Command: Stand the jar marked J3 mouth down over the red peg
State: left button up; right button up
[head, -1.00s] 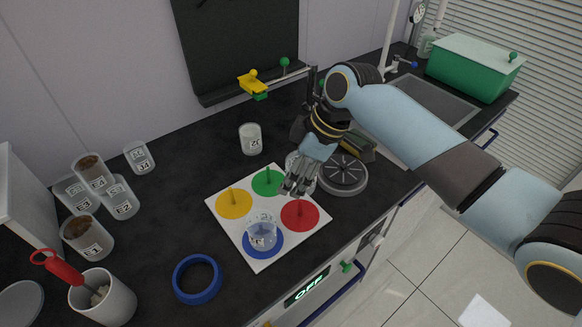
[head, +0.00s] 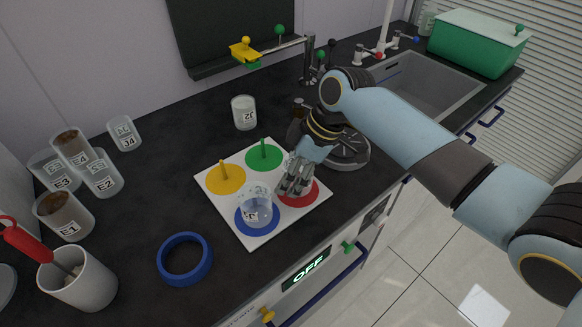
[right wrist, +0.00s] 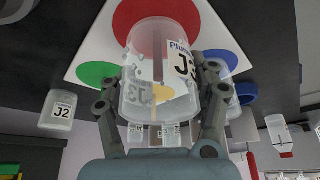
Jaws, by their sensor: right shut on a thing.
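My right gripper (head: 294,182) is shut on the clear jar J3 (right wrist: 145,95), which fills the middle of the right wrist view with its label showing. In the head view my gripper mostly hides this jar. The jar is above or at the red disc (head: 301,194) of the white board (head: 262,239), its mouth toward the disc. The disc also shows in the right wrist view (right wrist: 190,17). A dark red strip, apparently the red peg (right wrist: 158,42), shows through the jar wall; I cannot tell whether the jar surrounds it. My left gripper is not in view.
Another clear jar (head: 255,207) stands on the board's blue disc, close to my gripper. The yellow peg (head: 224,170) and green peg (head: 263,149) are bare. Jar J2 (head: 244,113) stands behind the board. A blue ring (head: 185,259) lies in front left.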

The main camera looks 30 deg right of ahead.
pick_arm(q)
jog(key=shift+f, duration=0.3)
pick_arm(e)
jog(key=shift+f, duration=0.5)
jog(key=o, duration=1.4)
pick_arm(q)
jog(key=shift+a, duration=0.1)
pick_arm(e)
jog(key=v, duration=1.2)
